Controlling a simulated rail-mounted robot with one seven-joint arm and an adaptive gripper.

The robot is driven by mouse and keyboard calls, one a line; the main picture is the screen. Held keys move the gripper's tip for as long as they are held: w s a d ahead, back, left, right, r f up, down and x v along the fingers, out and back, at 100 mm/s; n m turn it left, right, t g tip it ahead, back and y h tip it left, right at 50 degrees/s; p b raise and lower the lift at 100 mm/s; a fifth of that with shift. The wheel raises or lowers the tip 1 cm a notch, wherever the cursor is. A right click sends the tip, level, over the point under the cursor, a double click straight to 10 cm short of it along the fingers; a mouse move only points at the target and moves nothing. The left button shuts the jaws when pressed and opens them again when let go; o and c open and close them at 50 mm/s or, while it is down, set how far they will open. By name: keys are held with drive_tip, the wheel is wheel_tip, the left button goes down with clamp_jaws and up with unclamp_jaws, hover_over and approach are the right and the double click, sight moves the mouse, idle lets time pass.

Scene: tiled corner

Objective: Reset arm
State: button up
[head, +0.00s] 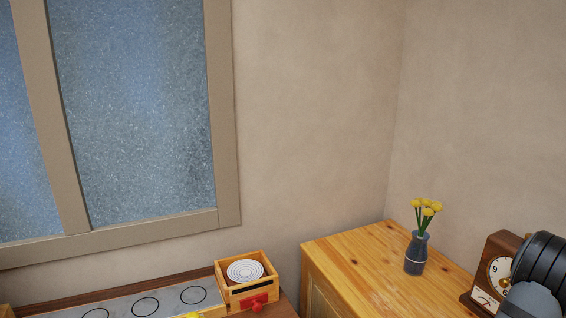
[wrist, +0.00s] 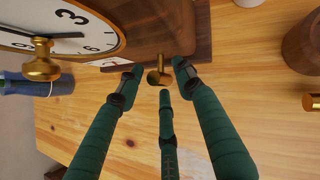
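My gripper (wrist: 158,80) shows in the wrist view as three green fingers with dark joints. The fingers are spread apart and hold nothing that I can see. A small brass knob (wrist: 158,75) on the wooden clock (wrist: 150,30) lies between the fingertips in the picture; I cannot tell whether they touch it. A larger brass knob (wrist: 40,66) stands in front of the clock's white dial. In the head view the clock (head: 499,265) stands at the right edge, partly hidden by my dark arm. My gripper is not visible there.
A wooden cabinet top (head: 345,258) carries a grey vase (head: 416,254) with yellow flowers. To the left are a wooden box (head: 230,294) with a white ringed disc and red front piece, and a grey panel with circles (head: 125,300). A round brown wooden object (wrist: 303,45) is right of my fingers.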

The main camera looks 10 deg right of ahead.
drive_tip(key=v, duration=1.2)
drive_tip(key=x, duration=1.2)
drive_tip(key=shift+w+f, duration=0.1)
drive_tip(key=shift+f, duration=0.2)
drive_tip(key=shift+w+r+g+p, duration=0.15)
drive_tip(key=shift+r+g+p, duration=0.15)
drive_tip(key=shift+r+p, duration=0.35)
drive_tip(key=shift+a+n+g+p, duration=0.15)
drive_tip(key=shift+n+g+p, duration=0.25)
drive_tip(key=shift+g+p, duration=0.35)
drive_tip(key=g+p, duration=0.1)
drive_tip(key=n+g+h, duration=0.1)
drive_tip(key=shift+w+f+g+p, duration=0.25)
drive_tip(key=shift+w+g+p, duration=0.1)
drive_tip(key=shift+w+p, duration=0.05)
drive_tip(key=a+r+h+b, duration=0.1)
drive_tip(key=a+r+b, duration=0.3)
drive_tip(key=r, duration=0.2)
drive_tip(key=shift+w+a+r, duration=0.15)
drive_tip(key=shift+w+r, duration=0.05)
drive_tip(key=shift+r, duration=0.05)
